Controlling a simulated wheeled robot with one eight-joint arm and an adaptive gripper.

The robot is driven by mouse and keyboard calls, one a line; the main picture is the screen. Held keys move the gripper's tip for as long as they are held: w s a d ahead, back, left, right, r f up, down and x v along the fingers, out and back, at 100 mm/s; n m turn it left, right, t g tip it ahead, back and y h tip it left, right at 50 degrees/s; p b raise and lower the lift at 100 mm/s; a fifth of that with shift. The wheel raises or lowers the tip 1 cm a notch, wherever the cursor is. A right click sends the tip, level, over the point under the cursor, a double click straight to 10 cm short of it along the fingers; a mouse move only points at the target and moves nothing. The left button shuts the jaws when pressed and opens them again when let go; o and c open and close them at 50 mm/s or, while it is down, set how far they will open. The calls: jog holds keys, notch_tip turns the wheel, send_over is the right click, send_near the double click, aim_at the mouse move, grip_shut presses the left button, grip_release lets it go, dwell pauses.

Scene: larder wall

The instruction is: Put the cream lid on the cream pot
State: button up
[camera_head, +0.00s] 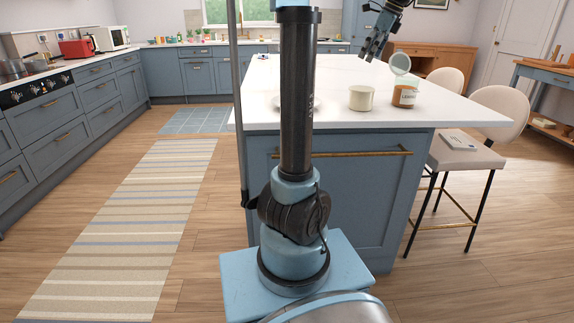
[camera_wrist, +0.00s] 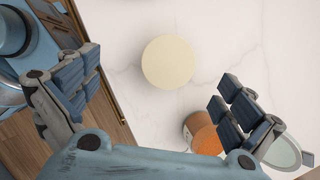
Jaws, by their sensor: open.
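The cream pot (camera_head: 361,99) stands upright on the white island top in the head view. In the wrist view a plain round cream top (camera_wrist: 168,62) lies between my fingers, beside the jar, matching the pot's place. I cannot tell whether the cream lid covers it. A pale flat round thing (camera_head: 313,102) lies left of the pot, partly hidden by my arm; I cannot tell whether it is the lid. My gripper (camera_head: 370,47) is open and empty above the island, beyond the pot; its spread fingers also show in the wrist view (camera_wrist: 160,72).
An orange-brown labelled jar (camera_head: 404,97) stands just right of the pot, its round lid (camera_head: 400,64) tilted up behind it. The island top (camera_head: 450,107) is mostly clear. Two stools (camera_head: 470,150) stand at its right side, one with a book-like thing (camera_head: 459,142) on its seat.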

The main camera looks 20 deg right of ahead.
jog(key=s+a+f+n, duration=0.1)
jog(key=a+f+n, duration=0.3)
jog(key=a, duration=0.4)
jog(key=s+a+f+n+g, duration=0.1)
jog(key=a+f+n, duration=0.2)
jog(key=a, duration=0.6)
jog(key=s+a+f+n+h, duration=0.1)
jog(key=a+f+n, duration=0.3)
jog(key=a, duration=0.4)
jog(key=shift+s+a+f+n, duration=0.4)
jog(key=shift+s+n, duration=0.1)
jog(key=shift+s, duration=0.1)
jog(key=s+a+f+n, duration=0.7)
jog(key=s+f, duration=0.1)
jog(key=f, duration=0.3)
jog(key=s+a+f+n+h, duration=0.1)
jog(key=s+a+f+n, duration=0.6)
jog(key=f, duration=0.4)
jog(key=shift+s+a+f+n+h, duration=0.2)
jog(key=shift+s+f+n+h, duration=0.15)
jog(key=shift+n, duration=0.25)
jog(key=shift+r, duration=0.1)
